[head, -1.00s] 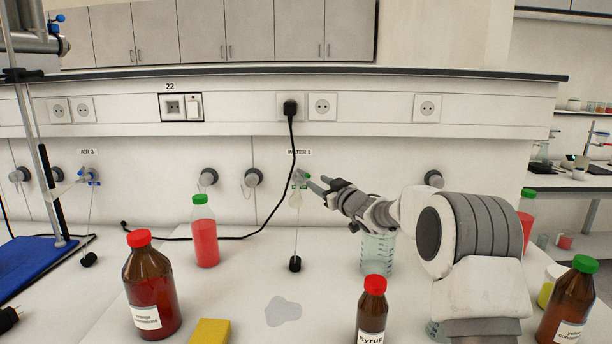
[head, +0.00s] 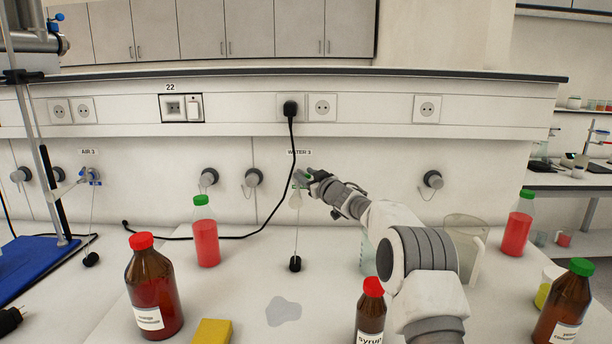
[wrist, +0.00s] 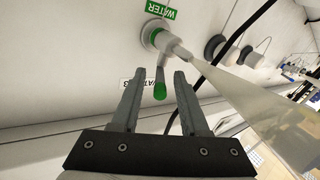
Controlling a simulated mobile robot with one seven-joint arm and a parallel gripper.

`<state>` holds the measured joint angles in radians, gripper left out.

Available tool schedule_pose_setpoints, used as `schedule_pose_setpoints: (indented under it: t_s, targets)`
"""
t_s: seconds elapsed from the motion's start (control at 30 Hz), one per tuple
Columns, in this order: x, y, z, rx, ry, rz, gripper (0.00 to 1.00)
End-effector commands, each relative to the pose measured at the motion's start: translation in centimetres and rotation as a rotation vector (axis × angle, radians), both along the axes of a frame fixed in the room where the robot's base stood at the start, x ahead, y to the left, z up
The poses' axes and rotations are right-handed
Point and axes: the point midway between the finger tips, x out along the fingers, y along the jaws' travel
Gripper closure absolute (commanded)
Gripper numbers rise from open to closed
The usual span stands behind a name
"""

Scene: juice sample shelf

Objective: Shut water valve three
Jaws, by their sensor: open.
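The water valve (head: 298,178) is on the back wall under the WATER 3 label (head: 299,152), with my gripper (head: 310,176) right beside it and partly over it. In the wrist view the valve (wrist: 155,34) has a grey body with a green ring, and a lever with a green end (wrist: 160,90) points toward my gripper. My gripper (wrist: 160,73) is open. The green lever end shows between its two fingers in the picture, with no clear contact; I cannot tell the depth exactly. A pale translucent piece (wrist: 245,85) extends from the valve's outlet.
A black cable (head: 270,215) hangs just left of the valve. A beaker (head: 367,252) and a clear pitcher (head: 470,232) stand near my arm. A syrup bottle (head: 371,312) stands in front. A puddle (head: 283,311) lies on the bench.

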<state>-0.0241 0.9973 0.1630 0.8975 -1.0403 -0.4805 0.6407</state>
Motion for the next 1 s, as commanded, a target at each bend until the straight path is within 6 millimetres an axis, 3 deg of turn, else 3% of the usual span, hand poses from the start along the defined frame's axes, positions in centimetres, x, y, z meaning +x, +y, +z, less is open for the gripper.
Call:
schedule_pose_setpoints:
  t_s: [0.17, 0.43, 1.0]
  targets:
    - [0.00, 0.01, -0.01, 0.000, 0.000, 0.000, 0.56]
    - [-0.01, 0.01, 0.01, 0.000, 0.000, 0.000, 1.00]
    - [-0.01, 0.00, 0.03, 0.000, 0.000, 0.000, 1.00]
